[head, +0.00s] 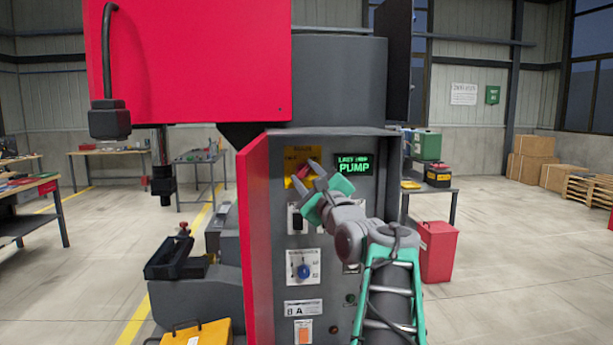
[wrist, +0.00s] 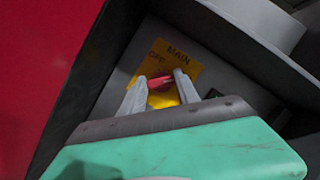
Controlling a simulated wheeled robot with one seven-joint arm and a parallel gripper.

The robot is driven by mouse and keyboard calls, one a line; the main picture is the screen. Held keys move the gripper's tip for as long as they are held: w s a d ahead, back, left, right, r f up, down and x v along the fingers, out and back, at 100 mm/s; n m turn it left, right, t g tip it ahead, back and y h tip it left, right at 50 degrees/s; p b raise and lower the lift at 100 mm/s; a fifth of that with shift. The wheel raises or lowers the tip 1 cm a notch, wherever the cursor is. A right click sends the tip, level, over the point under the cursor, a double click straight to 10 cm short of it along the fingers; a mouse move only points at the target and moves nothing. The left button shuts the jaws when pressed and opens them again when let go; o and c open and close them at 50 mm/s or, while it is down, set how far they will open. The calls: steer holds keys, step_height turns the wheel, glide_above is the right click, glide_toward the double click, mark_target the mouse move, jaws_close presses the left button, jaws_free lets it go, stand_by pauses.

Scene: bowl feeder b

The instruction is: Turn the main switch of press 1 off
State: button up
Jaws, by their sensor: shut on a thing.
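The main switch is a red handle (wrist: 160,81) on a yellow plate (wrist: 180,54) marked MAIN and OFF in the wrist view. In the head view the yellow plate (head: 291,157) is at the top of the grey press cabinet (head: 345,145). My gripper (wrist: 157,87) is shut on the red handle, one finger on each side of it. In the head view my gripper (head: 304,175) covers most of the handle. The handle lies nearly level across the wrist picture; the lower part of the plate is hidden, and I cannot tell which mark the handle points to.
A red door (head: 255,230) stands out along the cabinet's left edge. Below are a blue selector knob (head: 304,271) and a lit green PUMP display (head: 354,167) is right of the switch. A red bin (head: 438,250) stands at right. Open floor lies further right.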

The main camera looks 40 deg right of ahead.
jaws_close()
steer(key=shift+n, duration=0.4)
steer(key=n+y, duration=0.1)
steer(key=n, duration=0.2)
steer(key=shift+d+r+n+g+y+p, duration=0.1)
steer(key=shift+r+n+g+y+p, duration=0.05)
steer(key=shift+n+g+y+p, duration=0.2)
steer(key=n+g, duration=0.1)
steer(key=n, duration=0.1)
steer(key=n+y+p, duration=0.1)
steer(key=n, duration=0.2)
steer(key=shift+r+g, duration=0.15)
steer(key=shift+g, duration=0.2)
steer(key=n+g+p, duration=0.1)
steer(key=n+p, duration=0.1)
steer(key=n, duration=0.1)
steer(key=shift+n+g, duration=0.3)
steer(key=shift+n, duration=0.05)
steer(key=shift+n+g+h, duration=0.35)
steer(key=shift+n+g, duration=0.75)
steer(key=shift+n, duration=0.9)
